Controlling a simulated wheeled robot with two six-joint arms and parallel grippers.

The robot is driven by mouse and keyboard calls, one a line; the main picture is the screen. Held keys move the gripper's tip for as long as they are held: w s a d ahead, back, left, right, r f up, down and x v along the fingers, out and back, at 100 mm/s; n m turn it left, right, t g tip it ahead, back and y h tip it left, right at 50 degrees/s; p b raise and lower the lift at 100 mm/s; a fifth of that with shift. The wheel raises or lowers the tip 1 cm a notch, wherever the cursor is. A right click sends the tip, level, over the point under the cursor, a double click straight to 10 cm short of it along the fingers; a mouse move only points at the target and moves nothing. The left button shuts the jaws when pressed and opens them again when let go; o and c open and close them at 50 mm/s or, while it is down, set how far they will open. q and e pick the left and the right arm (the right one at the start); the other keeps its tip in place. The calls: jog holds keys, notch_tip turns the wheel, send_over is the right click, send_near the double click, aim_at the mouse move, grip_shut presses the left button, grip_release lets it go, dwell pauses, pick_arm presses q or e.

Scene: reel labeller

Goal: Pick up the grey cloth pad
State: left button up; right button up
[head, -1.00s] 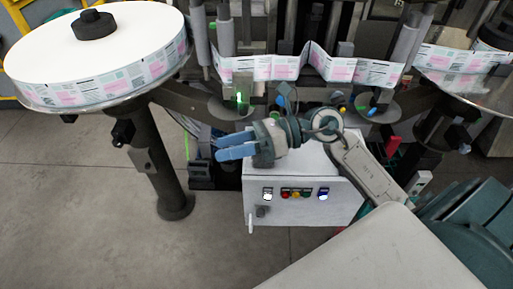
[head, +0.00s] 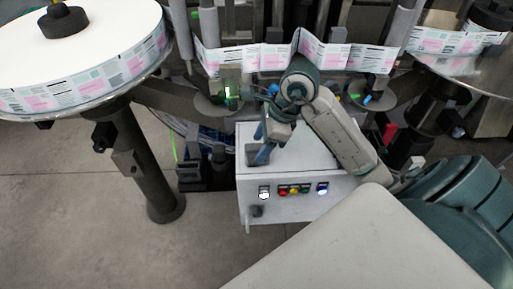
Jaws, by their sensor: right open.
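My right gripper (head: 262,155) hangs over the left part of the white control box (head: 310,155), its blue fingers pointing down. It is open, and I see nothing held between the fingers. A small dark grey patch (head: 251,156) shows on the box top right by the fingertips. It may be the grey cloth pad, but the fingers partly cover it and I cannot tell for sure. I cannot tell whether the fingers touch it. My left gripper is not in view.
The box front has several coloured buttons (head: 293,190). A large label reel (head: 75,60) on a dark post stands at left. The printed label web (head: 275,57) runs behind my arm towards a second reel (head: 460,50). A pale flat surface (head: 365,245) fills the lower right.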

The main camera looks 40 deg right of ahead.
aim_at(253, 154)
jog(key=b+x, duration=0.1)
jog(key=x, duration=0.1)
jog(key=b+x, duration=0.1)
jog(key=x, duration=0.2)
jog(key=shift+w+d, duration=0.1)
jog(key=shift+w, duration=0.15)
jog(key=shift+w+f, duration=0.15)
jog(key=shift+f, duration=0.1)
jog(key=shift+c, duration=0.3)
jog(key=c, duration=1)
